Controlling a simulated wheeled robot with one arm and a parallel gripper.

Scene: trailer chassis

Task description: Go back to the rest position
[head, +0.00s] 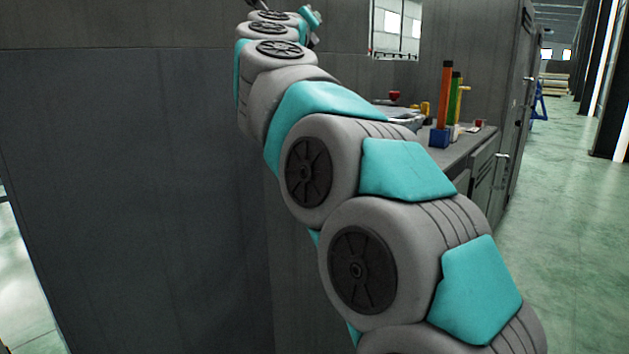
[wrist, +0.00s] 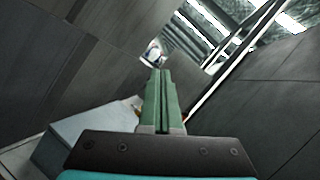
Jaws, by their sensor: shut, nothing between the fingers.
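My gripper (wrist: 161,75) shows in the wrist view with its two green fingers together and nothing between them. It points up past dark panels toward a bright roof opening. In the head view my arm stretches up and away from the lower right to the top middle. The gripper's fingers cannot be made out clearly there, at the top edge of the picture.
Dark grey wall panels (head: 120,180) stand close on the left of my arm. A counter (head: 465,150) with coloured upright pieces (head: 446,95) lies behind the arm. Open green floor (head: 570,230) is on the right. A pale box-like surface (wrist: 95,125) shows at the wrist view's lower left.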

